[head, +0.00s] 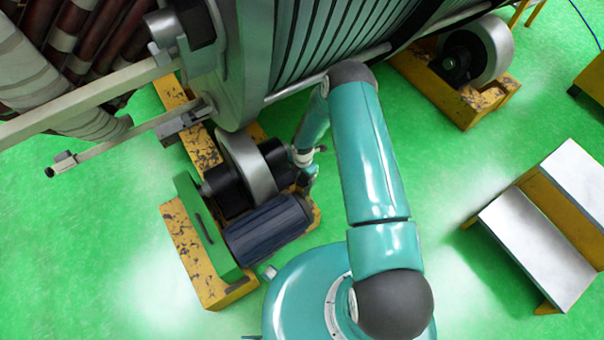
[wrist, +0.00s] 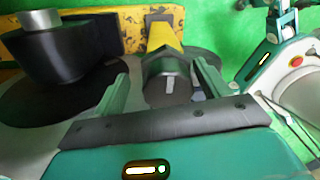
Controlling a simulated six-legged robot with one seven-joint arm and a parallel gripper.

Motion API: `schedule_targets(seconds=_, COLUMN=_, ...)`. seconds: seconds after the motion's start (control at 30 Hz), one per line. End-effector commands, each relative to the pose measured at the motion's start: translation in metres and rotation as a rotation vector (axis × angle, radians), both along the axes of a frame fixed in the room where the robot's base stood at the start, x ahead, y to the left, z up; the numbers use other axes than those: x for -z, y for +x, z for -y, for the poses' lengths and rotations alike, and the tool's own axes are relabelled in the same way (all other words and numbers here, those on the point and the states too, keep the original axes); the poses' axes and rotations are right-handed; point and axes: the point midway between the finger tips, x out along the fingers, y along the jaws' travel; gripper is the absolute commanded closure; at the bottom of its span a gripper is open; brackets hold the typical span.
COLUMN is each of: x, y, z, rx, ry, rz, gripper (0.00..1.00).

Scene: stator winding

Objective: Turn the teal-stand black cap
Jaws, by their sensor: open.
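My gripper shows in the wrist view (wrist: 163,82) with its two teal-green fingers spread apart. A dark, faceted cap (wrist: 168,82) with a small light grey mark on its face sits between the fingers. I see no clear contact between either finger and the cap. A yellow bar runs up behind the cap; a teal stand cannot be made out around it. In the head view my gripper (head: 304,184) points down beside the roller's right side, and the cap cannot be picked out there.
A black cylinder with a silver top (wrist: 66,45) stands left of the fingers. In the head view, a silver roller (head: 246,170), a dark blue motor (head: 268,230) and a worn yellow base (head: 188,255) are close by. The large stator (head: 255,60) is above. White-topped steps (head: 535,250) stand right.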

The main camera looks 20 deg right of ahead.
Motion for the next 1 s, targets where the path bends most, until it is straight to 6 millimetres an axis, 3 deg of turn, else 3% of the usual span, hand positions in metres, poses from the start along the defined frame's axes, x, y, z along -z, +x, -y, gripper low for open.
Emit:
schedule_targets(seconds=0.03, x=-0.008, y=0.003, z=-0.002, rx=-0.003, ry=0.004, rz=0.018, gripper=0.30)
schedule_targets(seconds=0.27, x=0.002, y=0.009, z=0.000, rx=-0.002, ry=-0.001, rz=-0.005, gripper=0.75)
schedule_targets(seconds=1.0, x=-0.003, y=0.005, z=-0.004, rx=-0.002, ry=0.004, rz=0.005, gripper=0.77)
